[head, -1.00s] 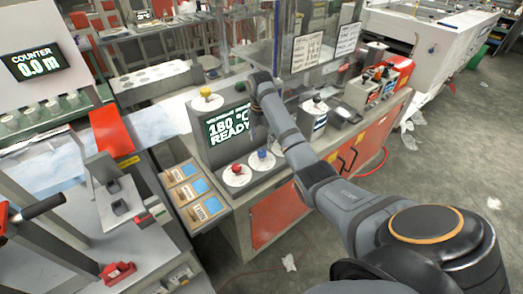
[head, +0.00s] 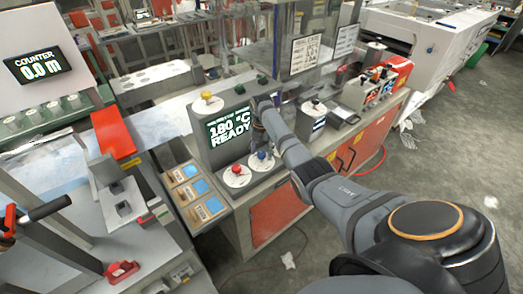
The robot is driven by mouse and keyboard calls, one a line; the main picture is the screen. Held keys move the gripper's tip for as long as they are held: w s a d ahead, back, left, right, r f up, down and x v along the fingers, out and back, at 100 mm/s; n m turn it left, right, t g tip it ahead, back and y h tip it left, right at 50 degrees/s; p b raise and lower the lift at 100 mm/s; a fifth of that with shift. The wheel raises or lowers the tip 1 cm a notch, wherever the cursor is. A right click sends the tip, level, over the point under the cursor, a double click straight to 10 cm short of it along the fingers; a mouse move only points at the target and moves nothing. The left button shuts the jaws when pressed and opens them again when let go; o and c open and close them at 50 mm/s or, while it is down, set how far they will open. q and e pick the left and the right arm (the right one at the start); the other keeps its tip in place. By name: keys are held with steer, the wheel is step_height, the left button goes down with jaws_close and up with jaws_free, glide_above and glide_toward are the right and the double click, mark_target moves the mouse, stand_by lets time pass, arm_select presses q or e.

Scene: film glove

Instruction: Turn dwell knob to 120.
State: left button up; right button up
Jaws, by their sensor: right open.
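A grey control box has a lit screen (head: 229,127) reading "180 °C READY". Below it a red knob (head: 237,169) and a blue knob (head: 262,155) sit on white round dials. A yellow knob (head: 206,96) sits on another white dial on top of the box. The dial labels are too small to read, so I cannot tell which is the dwell knob. My right gripper (head: 257,138) is open, beside the screen and just above the blue knob. It is small and partly hidden by my wrist. My left gripper is not in view.
Small cards (head: 193,190) lie in a wooden tray left of the knobs. A white dial with a dark knob (head: 314,106) and a red machine (head: 392,75) stand on the bench to the right. A counter display (head: 38,64) reads 0.0 m. Grey floor is open at right.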

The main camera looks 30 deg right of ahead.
steer(key=shift+c, duration=0.2)
steer(key=c, duration=1.1)
